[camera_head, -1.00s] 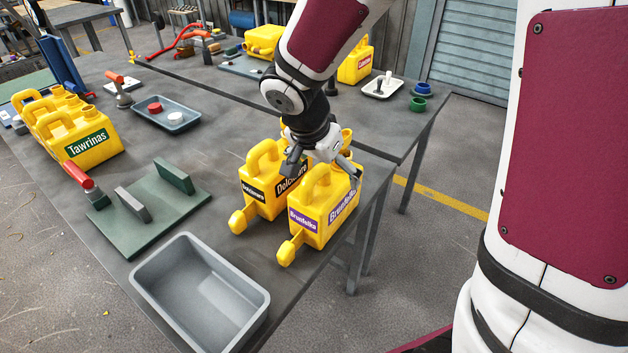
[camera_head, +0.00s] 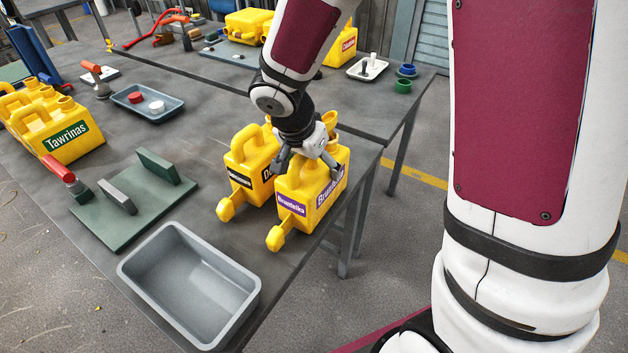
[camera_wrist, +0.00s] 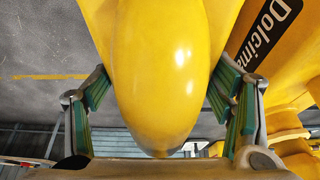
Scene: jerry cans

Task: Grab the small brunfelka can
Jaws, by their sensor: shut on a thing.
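The Brunfelka can (camera_head: 309,221) is a yellow jerry can with purple labels and a yellow spout, upright at the right edge of the near table. My gripper (camera_head: 307,161) is at its top handle in the head view. In the wrist view, the green-padded fingers of my gripper (camera_wrist: 160,100) are on both sides of the can's rounded yellow handle (camera_wrist: 165,70), shut on it. I cannot tell whether the can's base touches the table.
A yellow Dolcima can (camera_head: 247,160) stands close on the left, also in the wrist view (camera_wrist: 257,65). A grey bin (camera_head: 150,283) and a green board (camera_head: 125,222) with blocks lie nearer left. Tawrinas cans (camera_head: 78,148) stand far left. The table edge is close on the right.

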